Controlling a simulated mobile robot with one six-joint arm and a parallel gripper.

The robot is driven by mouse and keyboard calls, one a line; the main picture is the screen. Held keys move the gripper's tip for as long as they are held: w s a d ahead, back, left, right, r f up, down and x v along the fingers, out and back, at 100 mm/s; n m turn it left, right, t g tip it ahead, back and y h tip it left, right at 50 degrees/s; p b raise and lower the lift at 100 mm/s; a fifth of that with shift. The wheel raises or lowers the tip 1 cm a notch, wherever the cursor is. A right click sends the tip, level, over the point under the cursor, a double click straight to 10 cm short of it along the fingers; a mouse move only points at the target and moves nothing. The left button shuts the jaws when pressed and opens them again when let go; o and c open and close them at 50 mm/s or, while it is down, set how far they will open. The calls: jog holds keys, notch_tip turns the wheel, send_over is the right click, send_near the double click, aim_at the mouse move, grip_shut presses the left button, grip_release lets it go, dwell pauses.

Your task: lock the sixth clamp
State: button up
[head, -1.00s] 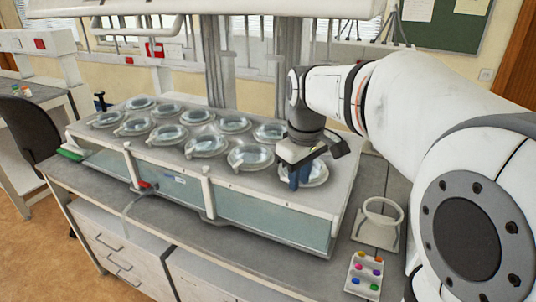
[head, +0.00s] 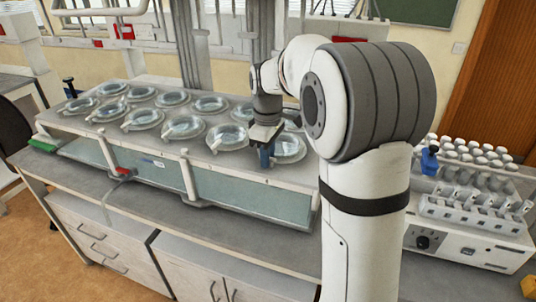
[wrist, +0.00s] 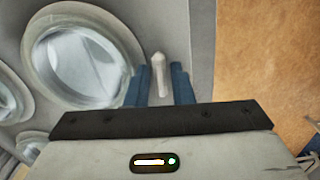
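My gripper (head: 264,156) points down at the near right end of the bath's top (head: 205,138), beside the round glass-lidded vessel (head: 287,148) in the front row. In the wrist view, the blue fingers of my gripper (wrist: 160,82) stand apart on either side of a pale upright clamp lever (wrist: 159,75). Narrow gaps seem to show between the lever and both fingers. The glass lid (wrist: 82,58) lies just left of the lever. The lever is hidden in the head view, and I cannot tell its clamp's number.
Several other lidded vessels (head: 184,127) stand in rows on the bath. A rack device (head: 465,235) with vials and a blue-topped part (head: 429,160) stands at the right, partly behind my arm. A red tap (head: 122,172) sticks out from the bath's front.

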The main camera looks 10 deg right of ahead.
jog(key=shift+f, duration=0.2)
jog(key=shift+c, duration=0.3)
grip_shut()
